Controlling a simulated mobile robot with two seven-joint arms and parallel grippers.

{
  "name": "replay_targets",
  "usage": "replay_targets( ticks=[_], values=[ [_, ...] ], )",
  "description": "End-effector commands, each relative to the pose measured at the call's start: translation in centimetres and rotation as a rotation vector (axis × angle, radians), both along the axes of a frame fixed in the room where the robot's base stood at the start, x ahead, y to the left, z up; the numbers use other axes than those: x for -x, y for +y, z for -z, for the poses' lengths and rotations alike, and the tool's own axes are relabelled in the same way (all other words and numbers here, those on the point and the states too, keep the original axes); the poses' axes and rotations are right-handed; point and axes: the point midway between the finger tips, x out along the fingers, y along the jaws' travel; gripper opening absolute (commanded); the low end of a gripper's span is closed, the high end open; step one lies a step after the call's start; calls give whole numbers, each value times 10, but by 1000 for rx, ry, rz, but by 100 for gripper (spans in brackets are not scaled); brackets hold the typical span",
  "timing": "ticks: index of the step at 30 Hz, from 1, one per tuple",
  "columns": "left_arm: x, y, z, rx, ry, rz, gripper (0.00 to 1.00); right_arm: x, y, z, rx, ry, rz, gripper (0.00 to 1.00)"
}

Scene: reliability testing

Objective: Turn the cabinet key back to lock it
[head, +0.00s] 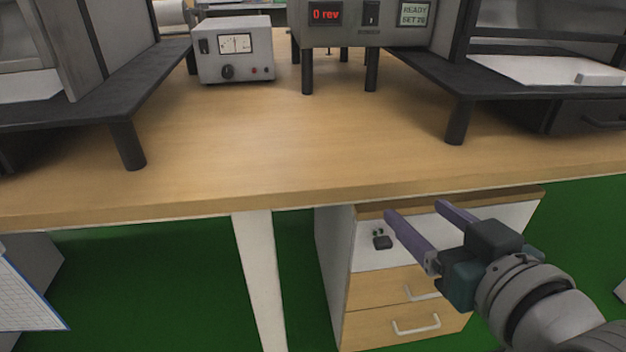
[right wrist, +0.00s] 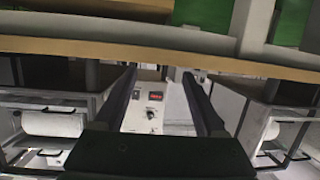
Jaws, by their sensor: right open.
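The cabinet (head: 332,262) stands under the desk, with a white top front and wooden drawers with pale handles below. A small dark key piece (head: 382,242) with greenish bits above it sits on the white front. Its exact turn angle is too small to tell. My right gripper (head: 411,207) is open, with two purple fingers spread and nothing seen between them. Its fingers are in front of the cabinet's top edge, above and to the right of the key, apart from it. In the right wrist view, both dark fingers (right wrist: 160,72) stand apart; I cannot make out the key there. My left gripper is not in view.
The wooden desk top (head: 260,140) overhangs the cabinet, its front edge just above my right gripper. A meter box (head: 235,50) and a grey unit with a red display (head: 325,14) stand on it. A white desk leg (head: 259,275) is left of the cabinet.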

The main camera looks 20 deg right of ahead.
Motion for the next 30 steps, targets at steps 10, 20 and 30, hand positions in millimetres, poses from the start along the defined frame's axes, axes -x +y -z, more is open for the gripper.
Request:
replay_targets(
  ticks=[10, 20, 30],
  values=[
    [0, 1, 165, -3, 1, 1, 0, -3, -12, 150, 19, -199, 60, 72],
    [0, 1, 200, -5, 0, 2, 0, -4, -16, 177, 30, -277, 81, 72],
    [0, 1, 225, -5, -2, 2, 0, -60, -29, 178, 31, -278, 80, 72]
  ],
)
